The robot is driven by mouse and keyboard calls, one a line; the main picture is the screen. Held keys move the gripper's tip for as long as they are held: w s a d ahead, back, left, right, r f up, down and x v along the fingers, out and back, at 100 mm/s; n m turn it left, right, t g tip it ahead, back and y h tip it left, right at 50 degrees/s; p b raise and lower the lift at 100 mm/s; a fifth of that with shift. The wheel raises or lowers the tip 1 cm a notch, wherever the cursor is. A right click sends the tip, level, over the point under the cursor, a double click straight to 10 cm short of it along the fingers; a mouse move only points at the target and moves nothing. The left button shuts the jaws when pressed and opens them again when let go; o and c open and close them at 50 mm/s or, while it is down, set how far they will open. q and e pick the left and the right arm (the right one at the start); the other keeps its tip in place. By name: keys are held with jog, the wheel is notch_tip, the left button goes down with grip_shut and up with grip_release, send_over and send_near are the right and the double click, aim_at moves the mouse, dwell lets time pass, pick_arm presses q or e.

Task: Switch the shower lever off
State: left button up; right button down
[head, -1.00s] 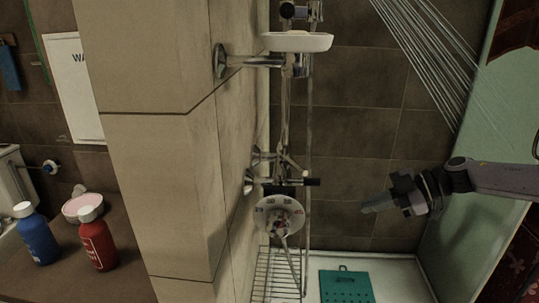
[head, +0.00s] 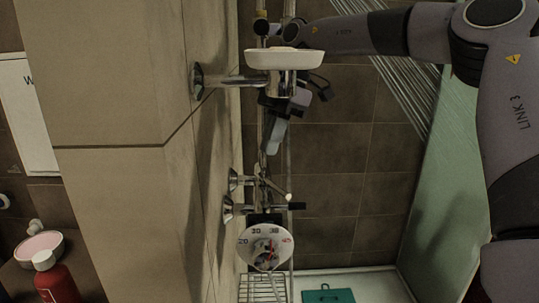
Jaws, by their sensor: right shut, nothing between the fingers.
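The shower mixer (head: 258,190) is on the tiled wall at the middle of the head view, with chrome fittings. A thin lever with a pale tip (head: 287,197) sticks out to the right from it, and a dark handle (head: 297,206) lies just below. My right gripper (head: 271,141) is shut and empty, pointing down in front of the vertical pipe. It appears above the lever and apart from it. Part of the gripper is hidden by the soap dish. My left gripper is not in view. Water streams (head: 405,95) fall at the upper right.
A white soap dish (head: 284,59) on a chrome arm is close to my right wrist. A round temperature dial (head: 265,247) hangs below the mixer. A wire rack (head: 262,288) and a green mat (head: 328,295) are lower down. A red bottle (head: 58,286) stands left.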

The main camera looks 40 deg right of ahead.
aim_at(274, 187)
jog(key=x, duration=0.9)
jog(key=d, duration=0.2)
jog(key=d+p, duration=0.1)
jog(key=shift+s+d+f, duration=0.15)
jog(key=shift+s+d, duration=0.1)
jog(key=shift+s, duration=0.05)
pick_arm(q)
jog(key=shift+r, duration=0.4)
pick_arm(e)
jog(key=shift+d+f, duration=0.1)
jog(key=shift+d, duration=0.2)
jog(key=shift+s, duration=0.1)
